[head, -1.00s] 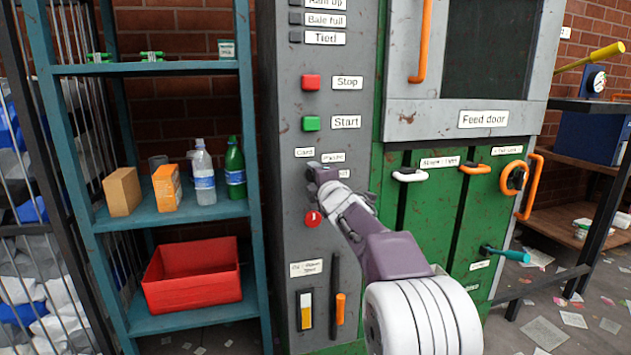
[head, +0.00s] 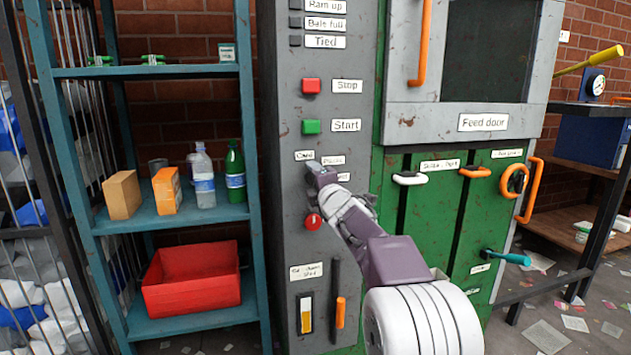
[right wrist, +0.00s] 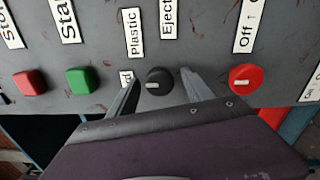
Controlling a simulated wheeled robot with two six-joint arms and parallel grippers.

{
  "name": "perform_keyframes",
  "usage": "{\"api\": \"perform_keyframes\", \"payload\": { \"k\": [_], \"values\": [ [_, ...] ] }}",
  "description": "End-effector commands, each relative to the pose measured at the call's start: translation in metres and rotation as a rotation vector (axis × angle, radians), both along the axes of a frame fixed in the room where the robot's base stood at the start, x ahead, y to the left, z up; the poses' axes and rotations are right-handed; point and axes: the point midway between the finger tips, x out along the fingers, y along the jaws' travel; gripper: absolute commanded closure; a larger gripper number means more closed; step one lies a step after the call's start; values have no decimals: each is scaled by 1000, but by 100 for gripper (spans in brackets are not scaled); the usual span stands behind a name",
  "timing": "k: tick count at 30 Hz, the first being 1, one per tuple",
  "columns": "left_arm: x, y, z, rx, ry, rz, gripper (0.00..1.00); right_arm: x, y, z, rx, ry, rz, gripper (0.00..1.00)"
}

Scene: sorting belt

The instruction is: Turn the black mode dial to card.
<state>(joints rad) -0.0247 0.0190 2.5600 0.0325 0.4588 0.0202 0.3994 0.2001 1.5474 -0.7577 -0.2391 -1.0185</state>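The black mode dial (right wrist: 159,82) is on the grey panel in the right wrist view, its white mark lying level across its left part. The Plastic label (right wrist: 132,33) and Eject label (right wrist: 168,18) are above it in that view. A third label (right wrist: 126,78), partly hidden by a finger, is left of the dial. In the head view the Card label (head: 304,155) is just above my right gripper (head: 314,172), which hides the dial there. My right gripper (right wrist: 160,84) is open, one finger either side of the dial, with gaps visible. My left gripper is not in view.
A red knob (right wrist: 245,77) marked Off is close to the right finger. The green Start button (right wrist: 79,81) and red Stop button (right wrist: 30,83) are on the other side. A shelf (head: 150,70) with bottles and boxes stands left of the panel.

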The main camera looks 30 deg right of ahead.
Motion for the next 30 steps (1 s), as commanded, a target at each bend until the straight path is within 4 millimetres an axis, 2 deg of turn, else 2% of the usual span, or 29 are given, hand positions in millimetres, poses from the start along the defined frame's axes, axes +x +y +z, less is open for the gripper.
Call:
{"api": "perform_keyframes", "payload": {
  "k": [5,12,17,21,30],
  "values": [
    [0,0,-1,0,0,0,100,-10,2,1,0,-2,-1,41],
    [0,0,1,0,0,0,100,-58,14,2,-1,-2,-1,41],
    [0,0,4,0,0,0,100,-82,19,2,0,-1,-1,41],
    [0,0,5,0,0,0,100,-89,21,0,0,0,0,41],
    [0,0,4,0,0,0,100,-88,21,0,0,0,0,41]
  ]
}}
